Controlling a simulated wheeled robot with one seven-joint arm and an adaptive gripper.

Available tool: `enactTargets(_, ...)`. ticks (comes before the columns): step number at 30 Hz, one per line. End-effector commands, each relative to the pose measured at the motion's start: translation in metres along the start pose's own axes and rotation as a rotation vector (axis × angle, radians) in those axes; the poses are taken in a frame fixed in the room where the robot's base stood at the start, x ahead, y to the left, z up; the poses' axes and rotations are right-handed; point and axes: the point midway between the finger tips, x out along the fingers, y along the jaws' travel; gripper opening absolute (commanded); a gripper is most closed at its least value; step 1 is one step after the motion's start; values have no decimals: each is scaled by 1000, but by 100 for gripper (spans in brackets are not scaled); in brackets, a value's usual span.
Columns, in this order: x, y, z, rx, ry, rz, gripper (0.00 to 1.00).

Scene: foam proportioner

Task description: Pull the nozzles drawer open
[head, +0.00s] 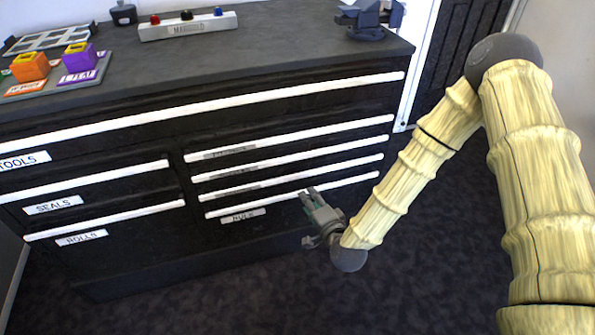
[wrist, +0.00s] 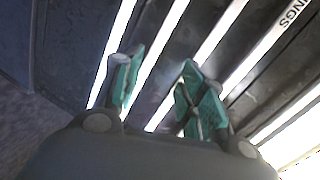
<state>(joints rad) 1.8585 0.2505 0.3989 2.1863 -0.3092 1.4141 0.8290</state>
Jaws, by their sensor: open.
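The black cabinet (head: 130,265) has a right-hand column of several shallow drawers with long white handle bars. Their small grey labels are hard to read, so I cannot tell which one says nozzles. The bottom bar (head: 290,195) runs beside my gripper (head: 309,191), which is open and empty with its fingers pointing at the lower right drawers. In the wrist view the two green-padded fingers (wrist: 158,75) stand apart, with white bars (wrist: 165,55) behind and between them. I cannot tell whether they touch a bar. All drawers look shut.
Left drawers are labelled TOOLS (head: 24,160), SEALS (head: 53,205) and ROLLS (head: 82,237). On the cabinet top stand a white strip with coloured knobs (head: 187,27), a vise-like device (head: 368,20), and orange (head: 30,67) and purple (head: 79,58) blocks. The dark floor in front is clear.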

Motion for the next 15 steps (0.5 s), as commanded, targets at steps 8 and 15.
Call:
enactTargets(8,35,-42,-19,184,78,-226,41)
enactTargets(15,48,-54,-24,208,86,-257,41)
